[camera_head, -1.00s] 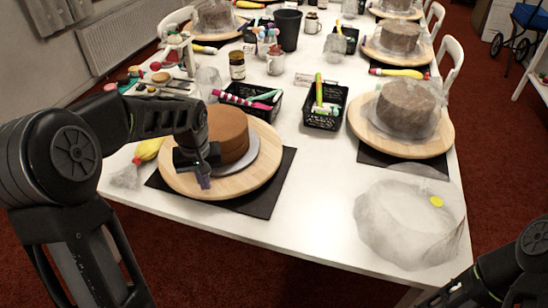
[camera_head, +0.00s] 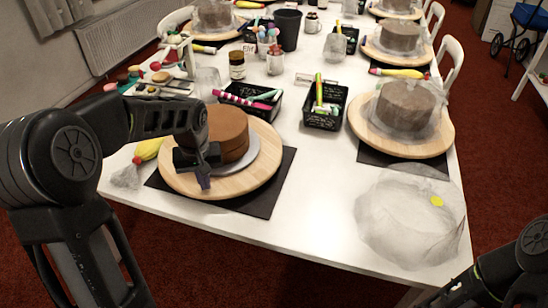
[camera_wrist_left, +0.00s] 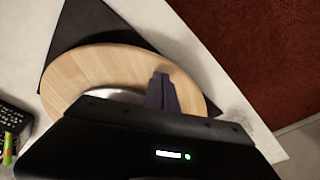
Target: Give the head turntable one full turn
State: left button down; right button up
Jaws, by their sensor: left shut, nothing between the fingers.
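The head turntable (camera_head: 265,172) is a round pale wooden board at the near left of the table, on a black mat (camera_head: 287,168). A silver cake board (camera_head: 254,158) and a plain brown cake (camera_head: 228,135) stand on it. My left gripper (camera_head: 204,183) points down over the board's near left part, beside the cake; its fingers are shut and empty. In the left wrist view, the fingers (camera_wrist_left: 162,92) lie over the wooden rim (camera_wrist_left: 95,70); whether they touch it I cannot tell. My right arm shows at the lower right; its fingers are out of view.
A second turntable (camera_head: 430,146) with a wrapped cake (camera_head: 405,106) stands to the right. Crumpled clear plastic (camera_head: 400,225) lies at the near right. Black baskets (camera_head: 325,108) stand behind. A yellow piping bag (camera_head: 147,150) lies left of the turntable. The table's front middle is clear.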

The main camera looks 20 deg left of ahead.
aim_at(251, 180)
pick_arm(q)
jog(key=shift+f+b, duration=0.35)
jog(key=shift+f, duration=0.2)
jog(key=shift+r, duration=0.1)
jog(key=shift+w+d, duration=0.45)
jog(key=shift+d, duration=0.5)
jog(key=shift+w+d, duration=0.4)
jog(key=shift+d, duration=0.6)
jog(key=shift+w+d, duration=0.45)
jog(key=shift+d, duration=0.5)
jog(key=shift+w+d+p, duration=0.55)
jog(key=shift+w+d, duration=1.65)
jog(key=shift+w, duration=0.05)
